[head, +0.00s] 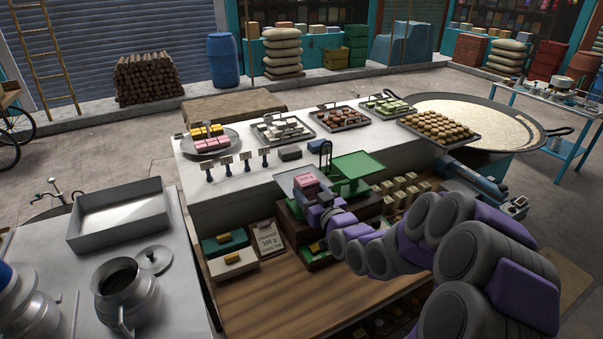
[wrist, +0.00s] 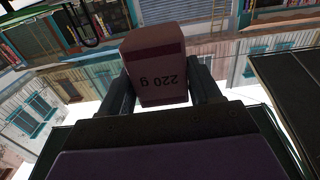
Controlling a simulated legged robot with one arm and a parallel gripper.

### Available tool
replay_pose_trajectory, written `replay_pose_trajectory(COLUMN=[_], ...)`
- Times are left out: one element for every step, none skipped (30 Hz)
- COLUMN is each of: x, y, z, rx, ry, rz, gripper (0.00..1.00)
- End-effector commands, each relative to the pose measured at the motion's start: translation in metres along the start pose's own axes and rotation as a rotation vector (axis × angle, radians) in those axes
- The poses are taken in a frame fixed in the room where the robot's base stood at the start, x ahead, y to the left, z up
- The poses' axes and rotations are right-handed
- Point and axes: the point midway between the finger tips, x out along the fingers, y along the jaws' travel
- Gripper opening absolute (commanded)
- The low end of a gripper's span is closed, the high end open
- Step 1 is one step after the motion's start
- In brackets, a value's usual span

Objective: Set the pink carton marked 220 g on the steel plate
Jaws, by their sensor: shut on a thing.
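The pink carton (head: 305,181) is in my gripper (head: 312,194), near the left side of the balance scale on the counter. In the wrist view the carton (wrist: 158,68) sits between the two dark fingers, with "220 g" upside down on its face. My gripper (wrist: 159,88) is shut on its sides. A round grey metal plate (head: 228,134) with yellow and pink blocks stands at the counter's left end. A grey pan-like surface (head: 290,173) shows behind the carton; my gripper and the carton partly hide it. I cannot tell whether the carton touches it.
The scale's green pan (head: 357,165) is right of the carton. Trays of sweets (head: 283,130) line the back of the counter. A card (head: 268,239) and small boxes (head: 226,244) lie in front. A wide pan (head: 470,115) is at right.

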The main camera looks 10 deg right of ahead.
Motion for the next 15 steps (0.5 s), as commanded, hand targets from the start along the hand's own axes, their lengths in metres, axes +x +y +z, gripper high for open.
replay_pose_trajectory(x=[0.001,0.003,0.008,0.012,0.017,0.023,0.028,0.033,0.039,0.043,0.048,0.054,0.059,0.063,0.069], y=[0.0,0.0,0.001,0.003,0.006,0.009,0.011,0.015,0.018,0.02,0.022,0.025,0.027,0.029,0.032], z=[-0.002,-0.002,-0.002,-0.001,0.0,0.002,0.003,0.003,0.003,0.004,0.004,0.004,0.004,0.005,0.006], rx=[0.002,0.002,0.0,-0.001,-0.001,0.0,0.002,0.001,0.0,0.001,0.001,0.0,-0.001,-0.001,0.0], ry=[0.004,0.005,0.007,0.008,0.009,0.007,0.006,0.007,0.008,0.006,0.005,0.007,0.008,0.008,0.007], rz=[-0.006,-0.009,-0.012,-0.012,-0.012,-0.011,-0.011,-0.011,-0.01,-0.011,-0.01,-0.01,-0.01,-0.011,-0.011], gripper=[0.24,0.24,0.24,0.24,0.24,0.24,0.24,0.24,0.24,0.24,0.24,0.24,0.24,0.24,0.24])
